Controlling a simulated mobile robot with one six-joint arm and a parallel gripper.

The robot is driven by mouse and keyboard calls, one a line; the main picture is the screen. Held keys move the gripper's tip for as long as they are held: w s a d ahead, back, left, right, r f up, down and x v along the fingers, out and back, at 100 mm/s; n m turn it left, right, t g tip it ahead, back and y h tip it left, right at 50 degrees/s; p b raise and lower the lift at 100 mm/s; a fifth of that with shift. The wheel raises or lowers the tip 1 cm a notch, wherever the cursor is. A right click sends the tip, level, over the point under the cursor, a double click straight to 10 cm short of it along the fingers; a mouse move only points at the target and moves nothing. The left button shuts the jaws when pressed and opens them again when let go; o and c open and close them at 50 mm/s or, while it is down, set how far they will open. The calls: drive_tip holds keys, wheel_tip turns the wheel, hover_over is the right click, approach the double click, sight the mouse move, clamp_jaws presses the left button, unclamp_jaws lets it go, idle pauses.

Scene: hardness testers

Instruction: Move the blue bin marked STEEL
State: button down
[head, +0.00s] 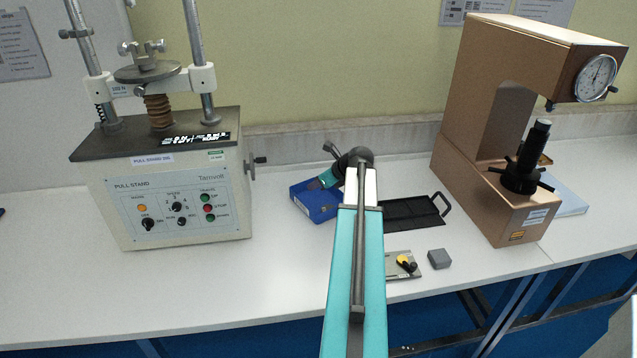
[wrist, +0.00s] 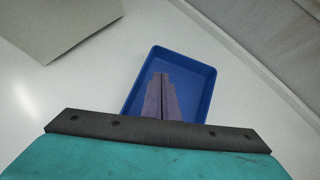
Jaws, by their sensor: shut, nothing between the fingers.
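The blue bin (head: 313,208) stands on the white bench, right of the pull stand, partly behind my arm in the head view. In the wrist view the blue bin (wrist: 195,85) is an open shallow tray, and the part of its inside that shows is empty. No STEEL marking is readable. My gripper (wrist: 163,76) has its fingers together with nothing between them. The fingers overlap the bin in the wrist view and hide part of its floor and near side. I cannot tell how far above the floor the tips are.
The pull stand (head: 175,200) is left of the bin. A brown hardness tester (head: 470,190) stands at right. The front-left bench is clear.

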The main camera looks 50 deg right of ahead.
sight(294, 187)
drive_tip(key=x, duration=0.5)
drive_tip(key=shift+p, duration=0.4)
drive_tip(key=shift+w+p, duration=0.35)
drive_tip(key=shift+w, duration=1.7)
drive_tip(key=shift+w, duration=0.1)
drive_tip(key=w+p, duration=0.3)
drive_tip(key=w, duration=1)
drive_tip(key=shift+w+d+p, duration=0.1)
drive_tip(key=shift+w+p, duration=0.15)
drive_tip(key=shift+p, duration=0.1)
drive_tip(key=shift+s, duration=0.1)
